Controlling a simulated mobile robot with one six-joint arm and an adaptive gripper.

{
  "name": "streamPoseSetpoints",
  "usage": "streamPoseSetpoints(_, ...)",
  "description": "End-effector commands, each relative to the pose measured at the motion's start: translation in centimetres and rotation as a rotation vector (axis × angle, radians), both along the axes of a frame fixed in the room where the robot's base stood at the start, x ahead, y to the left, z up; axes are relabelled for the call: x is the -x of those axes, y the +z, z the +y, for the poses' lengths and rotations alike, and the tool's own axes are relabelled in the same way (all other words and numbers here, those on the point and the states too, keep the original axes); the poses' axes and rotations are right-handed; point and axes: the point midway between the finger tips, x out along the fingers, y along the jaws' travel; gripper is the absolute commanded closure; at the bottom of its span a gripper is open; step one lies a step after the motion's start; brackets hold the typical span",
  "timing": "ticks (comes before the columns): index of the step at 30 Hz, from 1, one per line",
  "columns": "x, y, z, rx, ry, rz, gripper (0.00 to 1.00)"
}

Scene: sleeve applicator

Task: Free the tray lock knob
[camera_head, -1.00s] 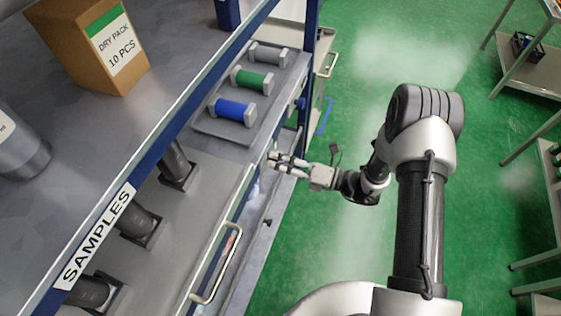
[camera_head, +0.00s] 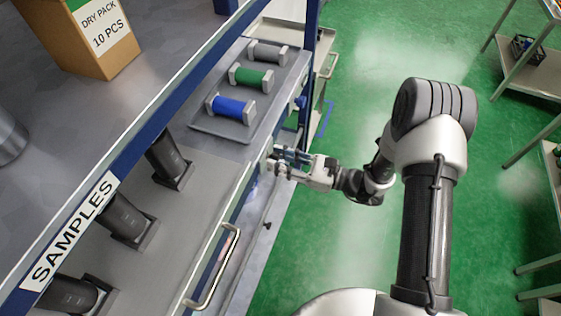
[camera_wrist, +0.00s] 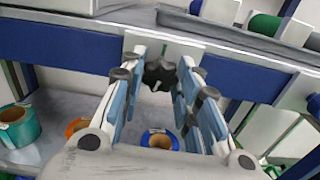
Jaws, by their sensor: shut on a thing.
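The tray lock knob (camera_wrist: 160,74) is black and lobed. It sits in front of a pale plate (camera_wrist: 165,45) on the blue rail of the rack. My gripper (camera_wrist: 162,78) has one finger on each side of the knob and is shut on it. In the head view my gripper (camera_head: 274,162) reaches the rack's front edge from the right and hides the knob. The tray (camera_head: 206,126) lies on the rack just beyond, holding blue (camera_head: 231,107), green (camera_head: 249,76) and grey (camera_head: 267,52) spools.
A drawer handle (camera_head: 213,268) sticks out at the rack's front, nearer me. A dark knob (camera_head: 300,102) sits further along the rack's edge. The wrist view shows a blue ring-shaped roll (camera_wrist: 160,140) and an orange one (camera_wrist: 77,127) below.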

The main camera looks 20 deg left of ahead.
Motion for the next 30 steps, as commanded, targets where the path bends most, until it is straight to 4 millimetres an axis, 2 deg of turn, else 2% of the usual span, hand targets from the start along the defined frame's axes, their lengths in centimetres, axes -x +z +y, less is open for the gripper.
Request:
streamPoseSetpoints(12,-0.02,-0.07,-0.01,0.018,0.0,-0.224,0.94)
streamPoseSetpoints(30,-0.03,0.02,0.0,0.021,0.0,-0.272,0.94)
